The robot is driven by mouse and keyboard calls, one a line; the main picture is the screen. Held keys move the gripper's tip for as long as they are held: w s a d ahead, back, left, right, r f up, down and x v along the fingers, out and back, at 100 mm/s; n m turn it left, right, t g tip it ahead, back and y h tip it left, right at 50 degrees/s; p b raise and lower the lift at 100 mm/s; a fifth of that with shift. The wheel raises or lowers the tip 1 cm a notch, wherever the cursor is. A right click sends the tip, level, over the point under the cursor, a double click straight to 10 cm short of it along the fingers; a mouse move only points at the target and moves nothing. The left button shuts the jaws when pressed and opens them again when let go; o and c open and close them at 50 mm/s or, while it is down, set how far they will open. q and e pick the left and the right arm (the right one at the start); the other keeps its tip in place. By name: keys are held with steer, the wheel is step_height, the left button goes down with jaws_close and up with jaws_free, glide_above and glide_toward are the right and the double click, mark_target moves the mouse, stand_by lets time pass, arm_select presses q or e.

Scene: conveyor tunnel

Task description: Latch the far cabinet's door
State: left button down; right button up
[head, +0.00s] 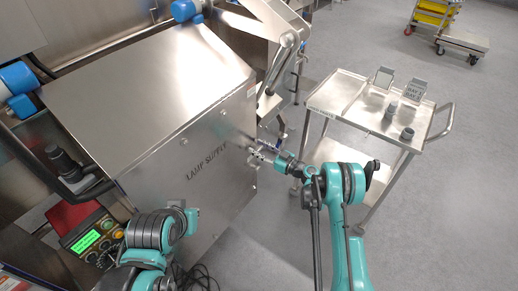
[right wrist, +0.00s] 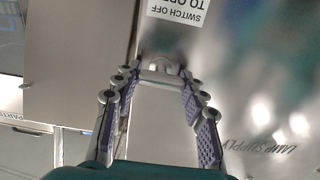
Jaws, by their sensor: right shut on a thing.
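The steel cabinet marked LAMP SUPPLY (head: 215,150) stands at the left of the head view, its lettered face towards my arms. My right gripper (head: 257,155) is at the right end of that face. In the right wrist view its fingers (right wrist: 158,77) are closed around a small grey metal piece, apparently the latch handle, on the panel below a SWITCH OFF label (right wrist: 178,10). I cannot tell whether the door is flush or how the latch is turned. My left arm shows at the lower left, but its fingers are not visible.
A steel cart (head: 345,98) with grey cylinders and brackets stands to the right of the cabinet. A control panel with a green display (head: 87,241) is at the lower left. Dark cables (head: 195,277) lie on the floor. Open floor lies at the right.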

steer(key=m, duration=0.5)
steer(key=shift+w+d, duration=0.1)
steer(key=m, duration=0.4)
steer(key=shift+f+m, duration=0.1)
steer(key=shift+m, duration=0.2)
steer(key=m, duration=0.4)
steer(key=shift+w+f, duration=0.1)
steer(key=shift+m, duration=2)
steer(key=o, duration=1.2)
steer(key=shift+f, duration=0.1)
